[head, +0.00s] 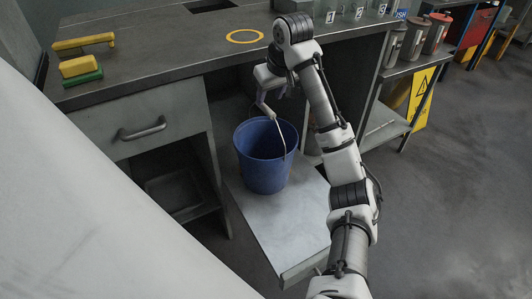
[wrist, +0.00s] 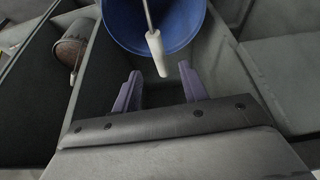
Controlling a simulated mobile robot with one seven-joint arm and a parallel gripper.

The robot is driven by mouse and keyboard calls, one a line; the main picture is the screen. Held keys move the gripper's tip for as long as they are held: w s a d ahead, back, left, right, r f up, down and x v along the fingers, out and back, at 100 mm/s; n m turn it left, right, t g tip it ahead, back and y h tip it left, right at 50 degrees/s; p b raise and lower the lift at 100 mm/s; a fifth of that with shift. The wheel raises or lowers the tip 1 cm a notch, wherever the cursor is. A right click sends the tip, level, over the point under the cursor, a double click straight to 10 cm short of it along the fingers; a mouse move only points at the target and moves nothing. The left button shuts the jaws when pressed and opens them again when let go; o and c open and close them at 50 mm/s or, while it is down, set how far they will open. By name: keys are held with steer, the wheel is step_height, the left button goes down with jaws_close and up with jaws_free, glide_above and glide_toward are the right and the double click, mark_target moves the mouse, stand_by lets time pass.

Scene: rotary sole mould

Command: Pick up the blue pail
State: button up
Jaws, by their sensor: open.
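The blue pail (head: 262,160) stands upright on a grey board under the bench in the head view. Its wire handle with a white grip (head: 271,112) is raised over the pail's mouth. In the wrist view the pail (wrist: 187,27) is at the top, and the white handle grip (wrist: 157,53) points down toward the gap between my fingers. My gripper (wrist: 160,85) is open with nothing between its fingers. In the head view my gripper (head: 264,98) is just above the pail's far rim, close to the handle grip. Whether it touches the grip cannot be told.
The bench top (head: 180,52) overhangs behind the pail, with a drawer cabinet (head: 160,125) at left. A shelf with canisters (head: 413,40) and a yellow warning sign (head: 421,98) stand at right. A yellow-green brush (head: 82,70) lies on the bench. Open floor (head: 450,200) lies right.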

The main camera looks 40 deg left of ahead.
mark_target(266, 107)
steer(key=x, duration=0.8)
steer(key=shift+a+f, duration=0.1)
steer(key=shift+f, duration=0.25)
jaws_close()
